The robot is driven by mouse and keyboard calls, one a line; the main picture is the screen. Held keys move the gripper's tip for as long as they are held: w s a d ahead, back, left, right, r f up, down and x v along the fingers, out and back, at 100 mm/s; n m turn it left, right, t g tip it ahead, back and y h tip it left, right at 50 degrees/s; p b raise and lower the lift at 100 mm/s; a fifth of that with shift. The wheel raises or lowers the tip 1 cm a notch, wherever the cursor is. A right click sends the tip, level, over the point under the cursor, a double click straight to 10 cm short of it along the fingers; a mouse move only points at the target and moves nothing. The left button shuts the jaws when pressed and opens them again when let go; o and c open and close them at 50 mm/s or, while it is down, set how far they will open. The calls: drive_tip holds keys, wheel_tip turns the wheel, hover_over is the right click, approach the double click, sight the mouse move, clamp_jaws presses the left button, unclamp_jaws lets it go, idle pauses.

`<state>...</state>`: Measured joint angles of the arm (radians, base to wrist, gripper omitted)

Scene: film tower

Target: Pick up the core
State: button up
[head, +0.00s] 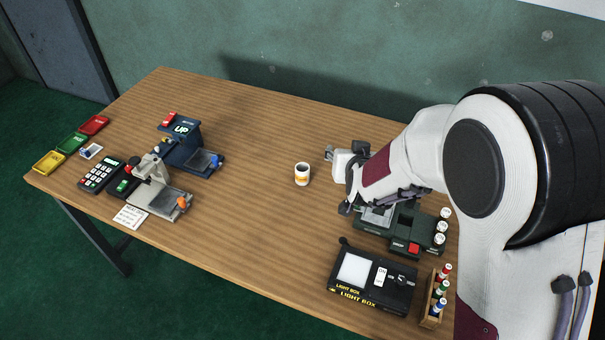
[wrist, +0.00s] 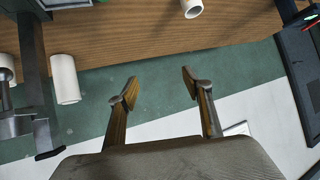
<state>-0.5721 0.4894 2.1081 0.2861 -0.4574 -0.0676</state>
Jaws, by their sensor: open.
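My gripper (head: 348,195) is low over the right part of the table, partly hidden by my arm. In the wrist view its two fingers (wrist: 160,88) are apart with nothing between them. A white hollow tube (wrist: 192,8) shows at the top edge there, beyond the fingertips and not touching them. A second white cylinder (wrist: 65,78) is at the left beside a grey bracket.
A dark green machine (head: 405,222) with a red button is under my arm. A black light box (head: 372,277) and a bottle rack (head: 436,298) are in front. Blue and grey presses stand left, with coloured trays beyond. The table's centre (head: 240,160) is mostly clear.

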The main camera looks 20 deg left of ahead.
drive_tip(key=a+f, duration=0.5)
drive_tip(key=f, duration=0.1)
drive_tip(key=n+t+y, duration=0.1)
drive_tip(key=t, duration=0.1)
approach(303, 174)
drive_tip(key=x, duration=0.4)
drive_tip(key=shift+w+f, duration=0.2)
drive_tip(key=shift+f, duration=0.1)
drive_tip(key=shift+x, duration=1.3)
drive_tip(key=shift+w+a, duration=0.1)
drive_tip(key=shift+x, duration=2.5)
drive_tip(key=shift+a+r, duration=0.1)
drive_tip(key=c, duration=1.2)
